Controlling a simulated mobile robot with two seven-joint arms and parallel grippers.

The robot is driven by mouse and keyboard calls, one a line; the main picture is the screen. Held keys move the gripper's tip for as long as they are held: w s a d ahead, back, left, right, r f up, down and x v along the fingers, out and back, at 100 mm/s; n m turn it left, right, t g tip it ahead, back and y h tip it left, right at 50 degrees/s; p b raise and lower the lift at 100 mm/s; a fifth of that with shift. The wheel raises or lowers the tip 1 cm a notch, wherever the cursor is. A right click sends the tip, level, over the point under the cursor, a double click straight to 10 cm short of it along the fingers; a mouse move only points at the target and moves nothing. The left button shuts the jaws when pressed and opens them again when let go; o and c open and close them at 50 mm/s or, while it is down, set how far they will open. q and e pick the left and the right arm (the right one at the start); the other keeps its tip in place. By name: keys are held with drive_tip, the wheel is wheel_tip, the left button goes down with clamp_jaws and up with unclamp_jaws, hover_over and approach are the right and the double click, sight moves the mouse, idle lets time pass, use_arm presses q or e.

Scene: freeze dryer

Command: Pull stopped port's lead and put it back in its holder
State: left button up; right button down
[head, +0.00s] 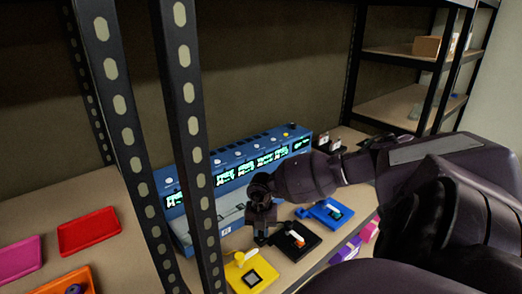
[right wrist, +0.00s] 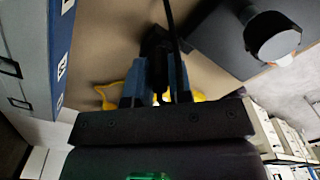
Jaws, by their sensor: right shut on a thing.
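The blue freeze dryer unit (head: 240,170) stands on the shelf, with several lit port screens along its sloped front. My right gripper (head: 262,232) is low in front of it, near the black and yellow holders. In the right wrist view its fingers (right wrist: 158,88) are shut on a dark lead plug (right wrist: 157,70). A thin black cable (right wrist: 171,25) runs up from there. The black holder (head: 296,241) and yellow holder (head: 250,274) lie below the unit, with a blue holder (head: 325,213) to their right. Which port is stopped is too small to read. My left gripper is out of view.
Black perforated posts (head: 192,130) rise in front of the shelf at left. Red (head: 88,230) and pink (head: 18,259) trays lie on the left shelf. Purple and pink items (head: 345,252) lie right of the holders. A cardboard box (head: 430,46) sits on the back shelf.

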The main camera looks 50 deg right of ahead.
drive_tip(key=shift+f, duration=0.15)
drive_tip(key=c, duration=1)
unclamp_jaws()
drive_tip(key=shift+o, duration=0.2)
wheel_tip(320, 180, up, 10)
drive_tip(key=shift+f+p, duration=0.2)
drive_tip(key=shift+p, duration=0.15)
drive_tip(key=shift+r, duration=0.65)
